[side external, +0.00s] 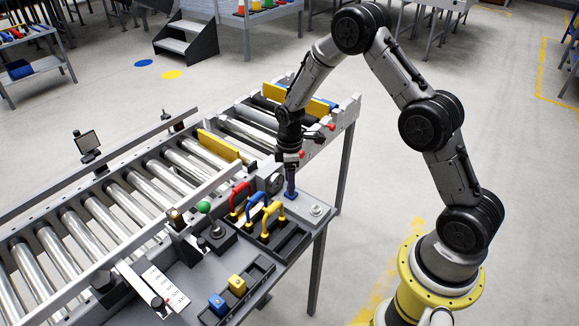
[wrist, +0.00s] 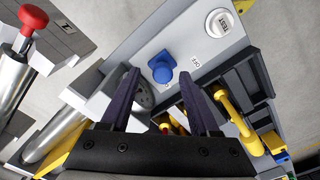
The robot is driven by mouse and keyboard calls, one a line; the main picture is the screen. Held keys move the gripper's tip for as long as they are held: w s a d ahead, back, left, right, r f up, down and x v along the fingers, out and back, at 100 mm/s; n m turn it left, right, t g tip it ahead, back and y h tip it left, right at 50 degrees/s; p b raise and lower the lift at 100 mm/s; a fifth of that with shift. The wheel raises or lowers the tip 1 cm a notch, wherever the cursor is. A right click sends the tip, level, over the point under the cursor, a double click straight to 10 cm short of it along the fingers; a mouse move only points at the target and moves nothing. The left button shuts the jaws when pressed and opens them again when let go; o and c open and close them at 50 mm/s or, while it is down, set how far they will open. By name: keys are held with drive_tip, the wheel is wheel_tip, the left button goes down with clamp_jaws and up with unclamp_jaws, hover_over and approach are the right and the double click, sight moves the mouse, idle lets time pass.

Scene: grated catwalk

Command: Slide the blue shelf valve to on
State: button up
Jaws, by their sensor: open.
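The blue valve (wrist: 162,67) sits on the grey panel in the wrist view, with a round cap and a short tab beside it. A label that seems to read OFF lies to its right; a small reddish mark below it is too small to read. In the side view the blue valve (side external: 291,194) is at the far end of the panel. My gripper (wrist: 159,74) is open, its two dark purple fingers on either side of the valve in the picture. In the side view my gripper (side external: 290,176) points down right above the valve. I cannot tell whether it touches.
A white TEST button (wrist: 222,22) is beside the valve. Red, blue and yellow handles (side external: 271,222) stand close by on the panel. A tray with blue and yellow blocks (side external: 237,284) lies nearer. A roller conveyor (side external: 125,205) runs alongside, with a red knob (wrist: 33,16) nearby.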

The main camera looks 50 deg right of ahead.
wheel_tip(320, 180, up, 13)
drive_tip(key=shift+r, duration=0.15)
idle(0.4)
drive_tip(key=s+a+r+m+t, duration=0.1)
drive_tip(key=s+a+r+t, duration=0.15)
drive_tip(key=s+r, duration=0.45)
drive_tip(key=s+a+r+t, duration=0.2)
drive_tip(key=s+a+r, duration=0.15)
drive_tip(key=r, duration=0.85)
drive_tip(key=s+f+m, duration=0.2)
drive_tip(key=s+m, duration=0.2)
drive_tip(key=s, duration=0.4)
drive_tip(key=s+a+f+m+t, duration=0.1)
drive_tip(key=s+m, duration=0.3)
drive_tip(key=s, duration=0.5)
drive_tip(key=shift+f, duration=0.45)
